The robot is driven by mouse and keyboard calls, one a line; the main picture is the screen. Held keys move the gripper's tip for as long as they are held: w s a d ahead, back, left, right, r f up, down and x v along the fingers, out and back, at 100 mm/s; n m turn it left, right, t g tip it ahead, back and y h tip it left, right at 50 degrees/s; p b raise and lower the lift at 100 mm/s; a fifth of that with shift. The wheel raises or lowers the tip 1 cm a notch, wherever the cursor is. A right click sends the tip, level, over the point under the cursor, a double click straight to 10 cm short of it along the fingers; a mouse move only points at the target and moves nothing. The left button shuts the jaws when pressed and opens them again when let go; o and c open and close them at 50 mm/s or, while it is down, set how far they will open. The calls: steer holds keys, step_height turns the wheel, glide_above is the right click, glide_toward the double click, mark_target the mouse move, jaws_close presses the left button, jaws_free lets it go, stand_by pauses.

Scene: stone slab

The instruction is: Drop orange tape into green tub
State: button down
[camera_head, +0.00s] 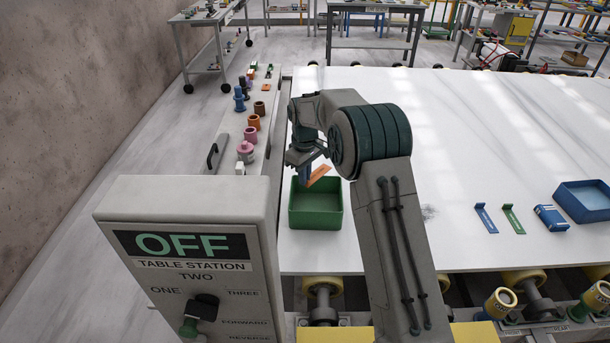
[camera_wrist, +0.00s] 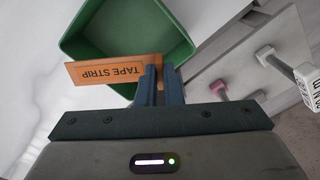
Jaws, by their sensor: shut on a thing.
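The orange tape (camera_head: 319,174) is a flat strip held above the green tub (camera_head: 293,213). In the wrist view the strip (camera_wrist: 103,71) reads "TAPE STRIP" and overlaps the tub's opening, and its left end sticks out past the rim. My gripper (camera_head: 306,178) is shut on the strip near one end. In the wrist view the two blue-grey fingers (camera_wrist: 160,76) close on it. The green tub (camera_wrist: 176,17) is open-topped, and the part of its inside that I see looks empty. The strip and fingers hide part of its inside.
A grey control box (camera_head: 185,225) marked "OFF" stands left of the tub. Several knobs line the ledge (camera_head: 262,130) behind it. The white slab (camera_head: 490,120) between is mostly clear.

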step_height(320, 180, down, 6)
steer(key=b, duration=0.3)
stand_by(0.3)
steer(key=c, duration=1.5)
jaws_free()
steer(key=shift+r, duration=0.1)
